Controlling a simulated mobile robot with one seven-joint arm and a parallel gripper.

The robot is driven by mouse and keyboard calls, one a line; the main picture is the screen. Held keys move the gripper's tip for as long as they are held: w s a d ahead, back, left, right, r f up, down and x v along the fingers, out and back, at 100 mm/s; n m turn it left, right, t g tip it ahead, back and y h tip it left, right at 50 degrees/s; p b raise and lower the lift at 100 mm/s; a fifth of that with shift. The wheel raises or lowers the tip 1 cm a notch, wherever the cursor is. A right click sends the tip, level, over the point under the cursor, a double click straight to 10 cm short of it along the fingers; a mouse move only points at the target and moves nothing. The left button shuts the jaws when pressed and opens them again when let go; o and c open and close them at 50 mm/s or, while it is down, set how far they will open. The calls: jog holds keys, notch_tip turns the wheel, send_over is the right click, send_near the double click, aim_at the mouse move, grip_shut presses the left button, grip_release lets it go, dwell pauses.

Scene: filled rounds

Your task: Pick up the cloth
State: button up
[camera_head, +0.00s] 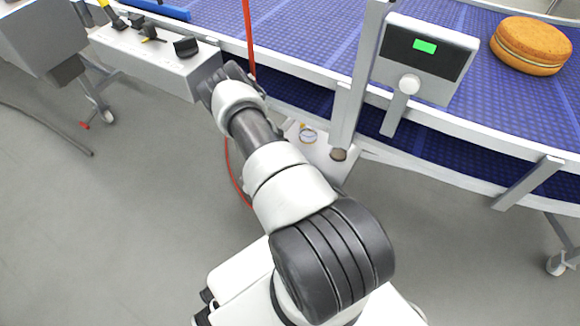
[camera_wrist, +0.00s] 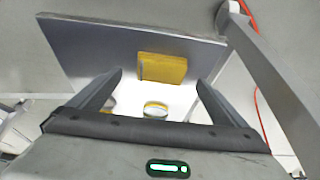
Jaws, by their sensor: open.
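A yellow, folded-looking block, which I take for the cloth (camera_wrist: 165,68), shows in the wrist view against a grey metal panel (camera_wrist: 85,50). One end of it is greyish. My gripper (camera_wrist: 159,79) is open, with its two dark fingers apart to the left and right of the cloth in the picture. Nothing is held between them. I cannot tell how far the fingertips are from the cloth. In the head view my arm hides most of my gripper, and I cannot make out the cloth there for certain.
A round white and yellow item (camera_wrist: 156,109) lies on a white surface below the cloth in the picture. In the head view, a blue conveyor (camera_head: 300,35) carries a round filled cake (camera_head: 531,45). A display box (camera_head: 425,60) stands at its edge. Open floor (camera_head: 130,200) lies left.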

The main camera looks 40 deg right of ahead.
jog(key=b+x, duration=0.1)
jog(key=x, duration=0.1)
jog(key=b+x, duration=0.1)
jog(key=x, duration=0.2)
jog(key=shift+w+d+f+b, duration=0.1)
jog(key=shift+w+d+b, duration=0.15)
jog(key=shift+b, duration=0.05)
jog(key=c, duration=1.1)
jog(key=shift+c, duration=0.2)
